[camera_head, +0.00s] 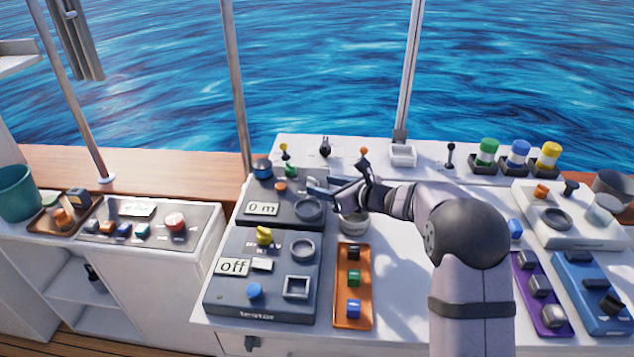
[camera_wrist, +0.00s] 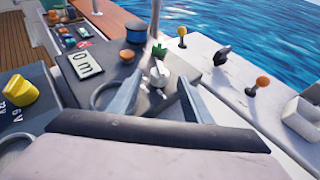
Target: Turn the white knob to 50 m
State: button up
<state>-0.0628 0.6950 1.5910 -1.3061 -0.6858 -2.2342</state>
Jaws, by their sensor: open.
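The white knob (camera_wrist: 159,73) sits on the dark grey panel (camera_head: 285,213). In the wrist view it lies between the two fingers of my gripper (camera_wrist: 162,80), with a gap visible on each side. My gripper (camera_head: 318,188) is open over the right side of that panel in the head view, where its fingers hide the white knob. The panel's display (camera_head: 262,208) reads "0 m"; the same display (camera_wrist: 83,63) shows in the wrist view.
A blue knob (camera_head: 262,168), an orange knob (camera_head: 280,187) and a green knob (camera_head: 290,170) stand close by on the panel. A round ring (camera_head: 308,209) is just in front of the gripper. A second panel (camera_head: 235,297) reading "off" lies nearer. Small levers (camera_head: 325,147) stand behind.

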aim_at(317, 184)
jog(key=shift+p+x, duration=0.5)
jog(key=shift+x, duration=1.4)
jog(key=shift+c, duration=0.3)
jog(key=c, duration=1)
